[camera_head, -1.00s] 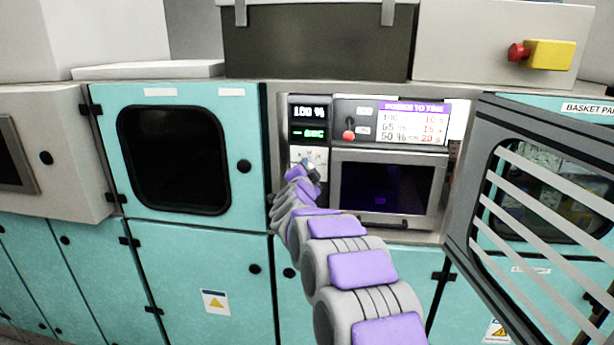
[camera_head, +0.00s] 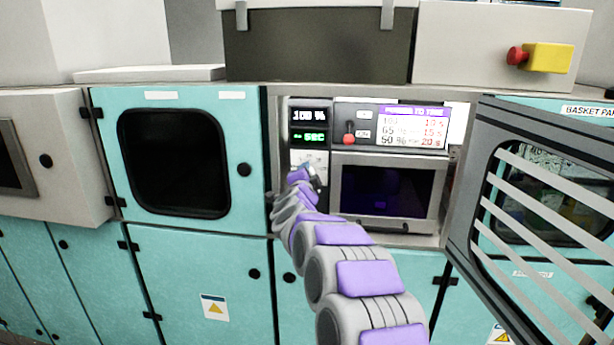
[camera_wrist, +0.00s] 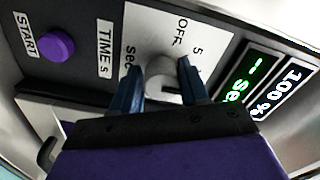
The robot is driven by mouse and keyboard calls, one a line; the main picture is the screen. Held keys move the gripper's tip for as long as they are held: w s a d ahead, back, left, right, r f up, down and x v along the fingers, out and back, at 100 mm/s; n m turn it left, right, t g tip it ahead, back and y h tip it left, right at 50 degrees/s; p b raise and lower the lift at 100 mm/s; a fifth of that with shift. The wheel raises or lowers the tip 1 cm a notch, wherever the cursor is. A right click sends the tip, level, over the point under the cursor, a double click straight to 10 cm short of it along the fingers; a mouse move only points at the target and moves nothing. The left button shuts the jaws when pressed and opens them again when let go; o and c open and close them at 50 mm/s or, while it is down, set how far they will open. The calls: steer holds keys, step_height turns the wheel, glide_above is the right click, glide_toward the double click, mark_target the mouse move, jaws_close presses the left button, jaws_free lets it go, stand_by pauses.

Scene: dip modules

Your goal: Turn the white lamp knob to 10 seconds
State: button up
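The white lamp knob (camera_wrist: 161,70) sits on the timer panel in the wrist view, below the printed "OFF", "5" and "sec" marks. My gripper (camera_wrist: 158,68) is at the knob, with one dark blue finger on each side of it. The fingers stand apart, and a small gap shows beside the left finger. The knob's pointer direction is not clear. The green time display (camera_wrist: 240,82) reads "- SEC"; it also shows in the head view (camera_head: 309,137). In the head view my gripper (camera_head: 312,172) covers the knob.
A purple START button (camera_wrist: 57,46) is left of the knob. The percent display (camera_head: 309,115) reads 100 %. A small red-tipped switch (camera_head: 349,133) and a power-to-time chart (camera_head: 413,125) are to the right. A barred door (camera_head: 540,210) stands open at the right.

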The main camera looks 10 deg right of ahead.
steer(key=o, duration=0.4)
steer(key=p+v, duration=0.2)
steer(key=v, duration=1.5)
steer(key=shift+s+p, duration=0.15)
steer(key=shift+p, duration=0.2)
steer(key=shift+a, duration=0.15)
steer(key=s+a+f+n+g+y, duration=0.35)
steer(key=s+n+y, duration=0.2)
steer(key=s, duration=0.25)
steer(key=s+a+f+n+g+y, duration=0.3)
steer(key=s+a+n+g+y, duration=0.15)
steer(key=s+n, duration=0.3)
steer(key=s+d+f+n+g+h, duration=0.1)
steer(key=s+d+f+g, duration=0.1)
steer(key=s, duration=0.9)
steer(key=s+d+f+n+g+h, duration=0.1)
steer(key=s+d+g, duration=0.4)
steer(key=s, duration=0.7)
steer(key=s+d+f+n+g+h, duration=0.1)
steer(key=s+d+f+g, duration=0.3)
steer(key=s, duration=0.7)
steer(key=shift+s+d+f+n+h, duration=0.25)
steer(key=shift+d+f+h, duration=0.45)
steer(key=shift+d, duration=0.45)
